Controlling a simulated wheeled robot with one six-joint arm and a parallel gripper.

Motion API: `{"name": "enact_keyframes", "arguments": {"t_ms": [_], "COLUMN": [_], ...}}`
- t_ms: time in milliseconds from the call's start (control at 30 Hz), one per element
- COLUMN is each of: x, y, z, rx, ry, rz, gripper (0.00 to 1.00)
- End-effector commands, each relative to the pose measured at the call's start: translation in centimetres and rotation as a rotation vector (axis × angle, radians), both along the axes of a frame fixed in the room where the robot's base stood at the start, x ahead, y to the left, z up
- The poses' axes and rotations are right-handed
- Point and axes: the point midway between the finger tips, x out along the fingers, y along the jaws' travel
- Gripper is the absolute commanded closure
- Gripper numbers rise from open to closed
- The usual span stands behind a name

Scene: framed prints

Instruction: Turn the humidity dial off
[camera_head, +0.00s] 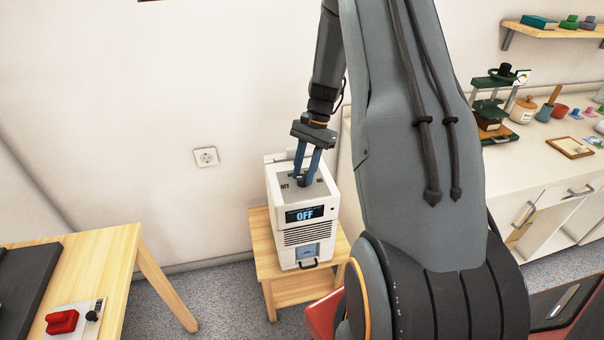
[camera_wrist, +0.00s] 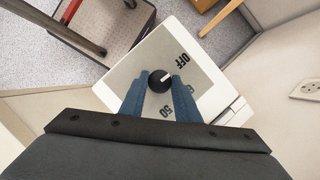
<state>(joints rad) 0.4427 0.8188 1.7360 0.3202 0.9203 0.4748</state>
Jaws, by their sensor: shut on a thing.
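The humidity dial (camera_wrist: 160,80) is a round black knob with a white pointer mark, on the grey top plate of a white box-shaped machine (camera_head: 292,242). In the wrist view its pointer is turned toward the printed OFF label (camera_wrist: 182,60). The front display (camera_head: 305,215) of the machine reads OFF. My gripper (camera_head: 306,180) reaches down onto the top of the machine. Its two blue fingers are shut on the dial, one on each side, as the wrist view (camera_wrist: 159,84) shows. In the head view the fingers hide most of the dial.
The machine stands on a small wooden table (camera_head: 258,250) against the white wall. A counter (camera_head: 540,165) with several items runs along the right, behind my arm. A wall socket (camera_head: 206,157) is left of the machine.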

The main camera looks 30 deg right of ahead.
Motion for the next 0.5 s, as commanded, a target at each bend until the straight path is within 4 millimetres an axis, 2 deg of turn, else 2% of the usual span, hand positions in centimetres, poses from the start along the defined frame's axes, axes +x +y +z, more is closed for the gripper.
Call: {"name": "enact_keyframes", "arguments": {"t_ms": [33, 500], "x": [0.58, 0.67], "y": [-0.32, -0.20], "z": [0.21, 0.28], "rx": [-0.008, -0.008], "ry": [-0.014, -0.015], "rz": [0.020, 0.105], "gripper": [0.93, 0.93]}}
